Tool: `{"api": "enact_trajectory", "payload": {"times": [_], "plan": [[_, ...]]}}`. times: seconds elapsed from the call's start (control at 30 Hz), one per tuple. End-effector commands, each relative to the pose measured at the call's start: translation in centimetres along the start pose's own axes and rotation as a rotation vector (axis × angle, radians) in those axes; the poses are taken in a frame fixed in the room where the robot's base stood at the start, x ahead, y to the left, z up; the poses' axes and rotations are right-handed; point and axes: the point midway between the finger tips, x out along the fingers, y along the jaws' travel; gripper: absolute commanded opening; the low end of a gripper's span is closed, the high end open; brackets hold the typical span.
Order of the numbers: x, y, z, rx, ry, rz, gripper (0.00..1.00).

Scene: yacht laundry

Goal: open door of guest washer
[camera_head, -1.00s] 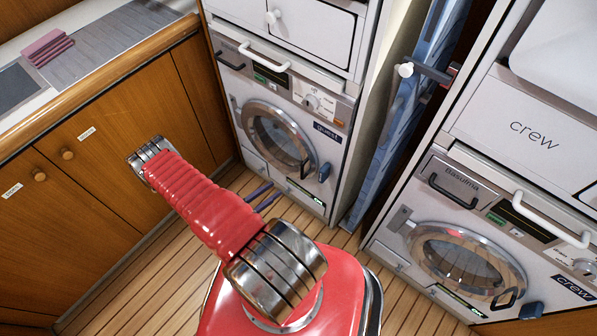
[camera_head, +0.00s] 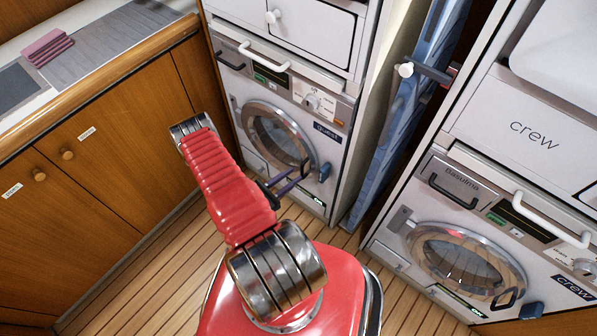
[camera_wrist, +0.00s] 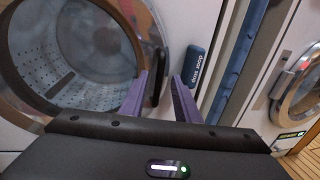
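The guest washer (camera_head: 283,85) is a white front-loader with a blue guest label. Its round glass door (camera_head: 278,137) with a silver rim appears closed. The same door (camera_wrist: 85,50) fills the left of the wrist view, with the drum visible through the glass. A dark handle (camera_wrist: 160,76) is on the door's right rim. My gripper (camera_head: 296,178) is in front of the door's lower right. In the wrist view my gripper (camera_wrist: 160,85) has its two purple fingers apart. The handle shows between their tips, with the left finger close beside it; contact cannot be told.
A blue door stop (camera_wrist: 195,62) is just right of the door and near the right finger. The crew washer (camera_head: 465,260) stands to the right, past a blue hanging board (camera_head: 405,115). Wooden cabinets (camera_head: 110,170) line the left. Wooden floor (camera_head: 140,265) is open there.

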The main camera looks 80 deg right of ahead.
Motion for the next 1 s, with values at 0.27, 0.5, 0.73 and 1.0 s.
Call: {"api": "enact_trajectory", "payload": {"times": [0.27, 0.5, 0.73, 1.0], "plan": [[2.9, -0.1, 0.0, 0.001, -0.001, -0.002, 0.29], [4.0, 0.0, 0.0, 0.001, -0.001, 0.0, 0.29], [4.0, 0.0, 0.0, 0.001, -0.001, 0.0, 0.29], [4.0, 0.0, 0.0, 0.001, -0.001, 0.0, 0.12]]}}
